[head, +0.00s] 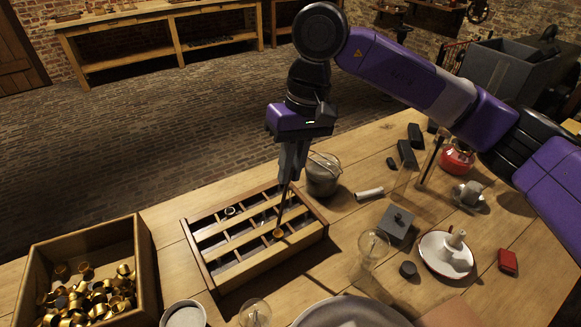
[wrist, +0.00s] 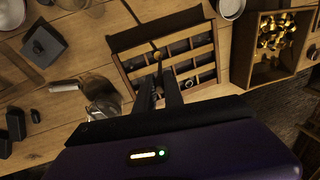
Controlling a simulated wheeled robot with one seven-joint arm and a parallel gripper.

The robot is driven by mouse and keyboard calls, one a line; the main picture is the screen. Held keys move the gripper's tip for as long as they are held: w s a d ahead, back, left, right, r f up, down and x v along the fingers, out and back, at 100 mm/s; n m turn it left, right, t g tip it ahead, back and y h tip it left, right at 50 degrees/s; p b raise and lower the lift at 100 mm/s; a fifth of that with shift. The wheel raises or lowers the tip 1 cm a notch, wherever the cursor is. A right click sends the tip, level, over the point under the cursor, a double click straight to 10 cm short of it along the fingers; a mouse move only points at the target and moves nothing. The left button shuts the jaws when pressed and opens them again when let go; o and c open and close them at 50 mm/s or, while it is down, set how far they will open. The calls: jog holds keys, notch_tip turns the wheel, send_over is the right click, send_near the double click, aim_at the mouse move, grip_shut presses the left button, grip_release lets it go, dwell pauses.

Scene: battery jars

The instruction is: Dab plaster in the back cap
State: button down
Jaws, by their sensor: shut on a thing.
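My gripper (head: 288,176) is shut on a thin dark stick (head: 282,208), which points down into the divided wooden tray (head: 268,262). The stick's lower end is at a brass cap (head: 278,233) near the tray's front right; I cannot tell whether it touches. In the wrist view my gripper (wrist: 160,88) points at the tray (wrist: 203,24), with the stick's end near the cap (wrist: 157,55). A pale ring (head: 231,211) sits in a compartment at the back left. I cannot tell which cap is the back one. A bowl with pale grey content (head: 184,316) stands front left.
A wooden box of brass caps (head: 140,262) stands left. A glass jar (head: 323,174) stands close behind the tray. To the right are a dark lidded block (head: 397,222), a white dish (head: 432,262), a glass (head: 373,246) and a red burner (head: 457,160).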

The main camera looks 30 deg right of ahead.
aim_at(290, 182)
jog(key=shift+f+b, duration=1.55)
jog(key=shift+b, duration=0.15)
dwell(1.1)
jog(key=shift+r, duration=0.1)
dwell(0.8)
